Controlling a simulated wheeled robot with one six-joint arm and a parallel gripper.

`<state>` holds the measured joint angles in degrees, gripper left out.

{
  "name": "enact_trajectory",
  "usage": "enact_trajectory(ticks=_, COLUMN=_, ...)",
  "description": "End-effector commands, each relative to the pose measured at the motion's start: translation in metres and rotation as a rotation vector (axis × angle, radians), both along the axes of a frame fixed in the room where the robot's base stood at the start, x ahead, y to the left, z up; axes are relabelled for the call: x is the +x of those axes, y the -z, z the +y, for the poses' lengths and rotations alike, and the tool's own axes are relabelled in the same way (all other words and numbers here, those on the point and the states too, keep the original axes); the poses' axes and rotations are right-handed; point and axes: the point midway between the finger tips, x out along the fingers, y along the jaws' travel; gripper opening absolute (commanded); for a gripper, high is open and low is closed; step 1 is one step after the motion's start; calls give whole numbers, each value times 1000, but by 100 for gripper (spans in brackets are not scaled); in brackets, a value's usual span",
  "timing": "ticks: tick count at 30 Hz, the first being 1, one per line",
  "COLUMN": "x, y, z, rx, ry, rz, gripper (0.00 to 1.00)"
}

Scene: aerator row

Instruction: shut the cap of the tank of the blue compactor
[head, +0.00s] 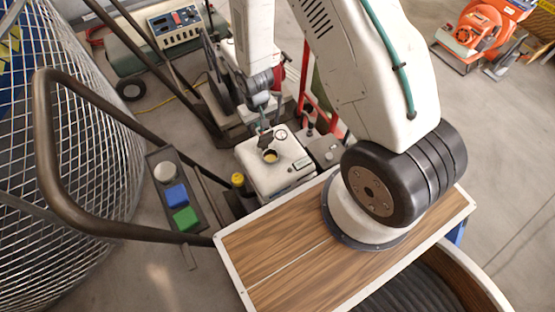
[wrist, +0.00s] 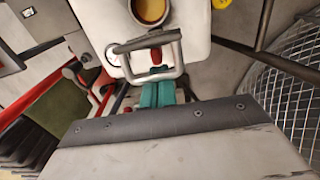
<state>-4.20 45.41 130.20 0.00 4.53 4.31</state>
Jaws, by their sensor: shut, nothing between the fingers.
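A white tank (head: 272,168) stands below my gripper (head: 265,142) in the head view. Its round filler mouth (head: 270,156) shows amber inside and is uncovered. In the wrist view the tank (wrist: 190,20) fills the top, with the amber mouth (wrist: 149,10) at the top edge. My gripper's teal fingers (wrist: 157,94) are closed together and empty, below the mouth in that view. A metal loop with a red part lies between fingers and mouth; I cannot tell whether it belongs to the cap. The cap cannot be made out clearly, nor any blue on the compactor.
A dark handrail (head: 48,140) and wire mesh basket (head: 75,150) stand at left. A button panel (head: 175,195) is beside the tank. A yellow cap (head: 238,179) sits left of it. Red bars (head: 304,75) rise behind. An orange machine (head: 480,35) stands far right on open floor.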

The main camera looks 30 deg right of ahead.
Motion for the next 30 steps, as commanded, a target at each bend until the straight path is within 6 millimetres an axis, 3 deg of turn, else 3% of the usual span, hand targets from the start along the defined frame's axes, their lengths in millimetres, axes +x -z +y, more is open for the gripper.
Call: enact_trajectory(ticks=30, x=-49, y=-9, z=2, rx=0, ry=-2, rz=-2, gripper=0)
